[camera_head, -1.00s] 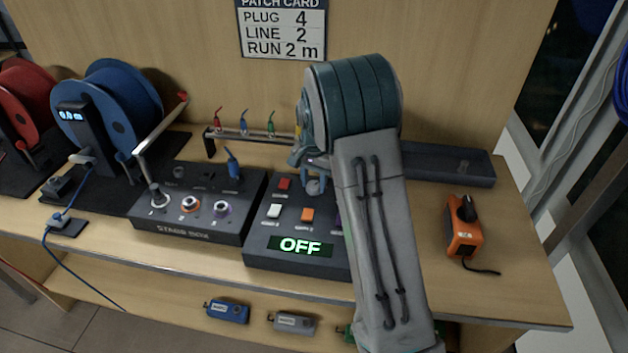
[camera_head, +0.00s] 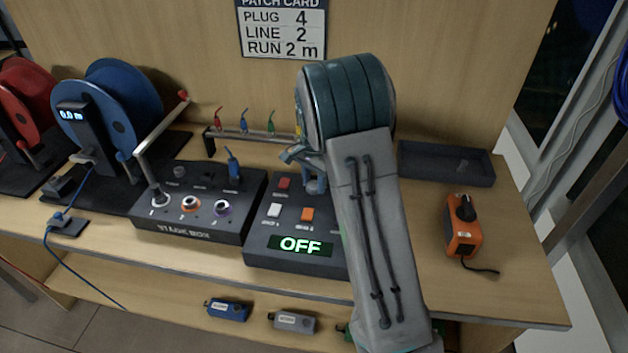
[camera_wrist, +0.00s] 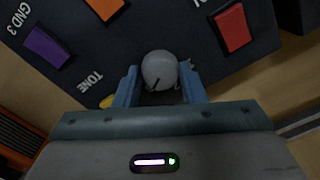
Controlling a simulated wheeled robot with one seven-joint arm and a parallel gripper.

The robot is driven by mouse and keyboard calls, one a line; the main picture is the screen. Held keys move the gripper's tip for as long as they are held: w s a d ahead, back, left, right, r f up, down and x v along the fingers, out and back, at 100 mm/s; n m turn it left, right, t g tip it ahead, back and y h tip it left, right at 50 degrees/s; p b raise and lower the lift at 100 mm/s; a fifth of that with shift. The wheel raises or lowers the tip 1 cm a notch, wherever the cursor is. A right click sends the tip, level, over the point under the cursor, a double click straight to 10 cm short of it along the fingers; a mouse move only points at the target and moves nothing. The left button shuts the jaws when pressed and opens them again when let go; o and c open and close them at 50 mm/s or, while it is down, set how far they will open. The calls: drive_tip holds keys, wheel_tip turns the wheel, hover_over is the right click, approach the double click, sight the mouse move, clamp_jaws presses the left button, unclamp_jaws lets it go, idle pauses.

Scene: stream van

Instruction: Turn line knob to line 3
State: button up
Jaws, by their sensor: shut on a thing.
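The dark control box (camera_head: 258,254) stands on the bench with a green-lit display reading OFF (camera_head: 300,245). In the wrist view a round grey knob (camera_wrist: 160,68) sits on the box between the two blue fingers of my gripper (camera_wrist: 160,88). The fingers are shut on the knob's sides. A dark pointer mark on the knob points down and left in that view. No line number is readable beside it. In the head view my gripper (camera_head: 312,176) is at the back of the box, and it and my arm hide most of the knob and the box's right side.
Red (camera_head: 284,183), white (camera_head: 274,210) and orange (camera_head: 307,214) buttons lie close to my gripper. The stage box (camera_head: 170,228) is at left. A rack of coloured leads (camera_head: 243,123) stands behind. An orange tester (camera_head: 464,238) and a dark tray (camera_head: 430,175) are at right.

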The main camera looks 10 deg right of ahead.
sight(315, 186)
drive_tip(key=o, duration=1)
drive_tip(key=shift+r, duration=0.1)
wheel_tip(315, 186, up, 14)
drive_tip(key=shift+f, duration=0.15)
drive_tip(key=s+n+t, duration=0.1)
drive_tip(key=s+n, duration=0.2)
drive_tip(key=s, duration=0.7)
drive_tip(key=s+n+t, duration=0.1)
drive_tip(key=s+n, duration=0.3)
drive_tip(key=s, duration=0.6)
drive_tip(key=s+n, duration=0.3)
drive_tip(key=s, duration=0.6)
drive_tip(key=shift+s+f+t, duration=0.4)
